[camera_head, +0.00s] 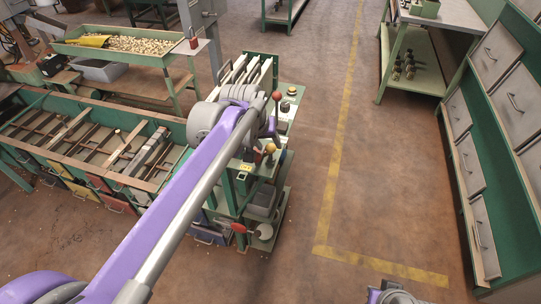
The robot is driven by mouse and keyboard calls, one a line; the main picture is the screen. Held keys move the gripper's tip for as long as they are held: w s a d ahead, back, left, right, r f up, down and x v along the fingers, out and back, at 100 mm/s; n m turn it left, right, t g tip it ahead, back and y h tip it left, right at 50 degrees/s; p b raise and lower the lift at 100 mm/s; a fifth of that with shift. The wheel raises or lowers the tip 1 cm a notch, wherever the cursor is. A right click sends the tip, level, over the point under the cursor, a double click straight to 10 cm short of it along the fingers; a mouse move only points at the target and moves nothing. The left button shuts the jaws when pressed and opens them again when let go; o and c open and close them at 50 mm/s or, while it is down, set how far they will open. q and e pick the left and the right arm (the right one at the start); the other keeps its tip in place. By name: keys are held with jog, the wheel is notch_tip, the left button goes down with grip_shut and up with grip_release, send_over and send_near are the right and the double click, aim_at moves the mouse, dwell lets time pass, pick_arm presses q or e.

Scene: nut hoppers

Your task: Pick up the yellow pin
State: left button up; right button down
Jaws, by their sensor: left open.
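My left arm reaches up from the lower left to a green machine stand (232,205). My left gripper (268,120) is open above the stand's top, partly hidden by its own wrist. A small yellow-topped piece (292,91) stands on the stand's top just beyond the gripper, apart from it. A yellow-orange round knob (270,148) shows just below the gripper. I cannot tell which of these is the yellow pin. I see nothing held in the jaws. A grey part of my right arm shows at the bottom edge; its gripper is not visible.
A red-knobbed lever (277,97) stands close beside the left gripper. A long green hopper bench (150,112) lies to the left, with a tray of nuts (135,46) behind it. Green drawer cabinets (508,170) line the right. The floor between is clear, with yellow lines.

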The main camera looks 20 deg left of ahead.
aim_at(269, 147)
pick_arm(q)
jog(key=x, duration=0.4)
jog(key=shift+w+a+f+b, duration=0.1)
jog(key=shift+w+f+b, duration=0.15)
jog(key=shift+f+b, duration=0.1)
grip_shut()
